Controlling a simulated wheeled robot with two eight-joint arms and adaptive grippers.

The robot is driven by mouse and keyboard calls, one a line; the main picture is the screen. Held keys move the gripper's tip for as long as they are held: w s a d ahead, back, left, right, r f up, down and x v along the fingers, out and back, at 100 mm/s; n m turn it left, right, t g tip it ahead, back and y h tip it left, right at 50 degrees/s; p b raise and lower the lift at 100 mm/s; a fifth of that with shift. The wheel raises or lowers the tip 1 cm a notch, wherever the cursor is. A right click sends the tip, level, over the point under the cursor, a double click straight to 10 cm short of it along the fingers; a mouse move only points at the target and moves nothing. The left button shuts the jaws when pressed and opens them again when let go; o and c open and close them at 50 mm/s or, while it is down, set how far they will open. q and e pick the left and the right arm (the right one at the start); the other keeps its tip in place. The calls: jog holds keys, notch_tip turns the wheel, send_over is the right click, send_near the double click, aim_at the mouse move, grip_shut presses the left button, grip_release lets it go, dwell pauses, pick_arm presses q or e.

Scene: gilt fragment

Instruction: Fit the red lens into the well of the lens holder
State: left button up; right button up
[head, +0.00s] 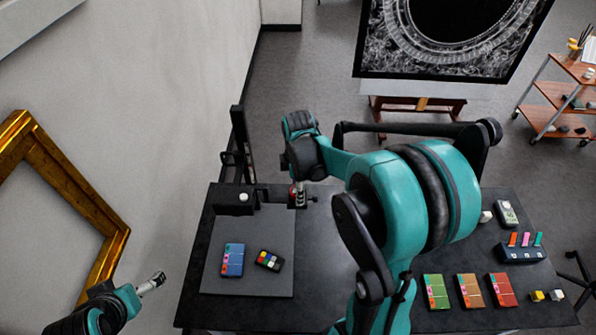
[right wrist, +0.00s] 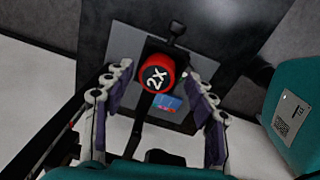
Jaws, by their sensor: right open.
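The red lens (right wrist: 142,84), a round disc with a dark face marked "2X" in white, shows in the right wrist view over the black lens holder (right wrist: 176,29). I cannot tell whether it is fully seated in the well. My right gripper (right wrist: 157,72) is open, its fingers on either side of the lens with visible gaps.
The grey mat (head: 270,225) holds a blue card (head: 233,259) and a dark pad with coloured squares (head: 268,260). A black box (head: 232,203) stands at its far left. Several cards and small blocks lie at the right of the table. A gold frame (head: 60,165) leans at left.

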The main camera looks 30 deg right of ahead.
notch_tip(320, 180, up, 12)
pick_arm(q)
jog(key=shift+r, duration=0.45)
pick_arm(e)
jog(key=s+a+f+m+t, duration=0.2)
jog(key=s+a+m+t, duration=0.4)
jog(key=s+a+m, duration=0.4)
jog(key=s+m, duration=0.1)
jog(key=m, duration=0.2)
jog(key=shift+a+f+t, duration=0.2)
jog(key=shift+a+t, duration=0.15)
jog(key=shift+t, duration=0.05)
jog(key=shift+f, duration=0.1)
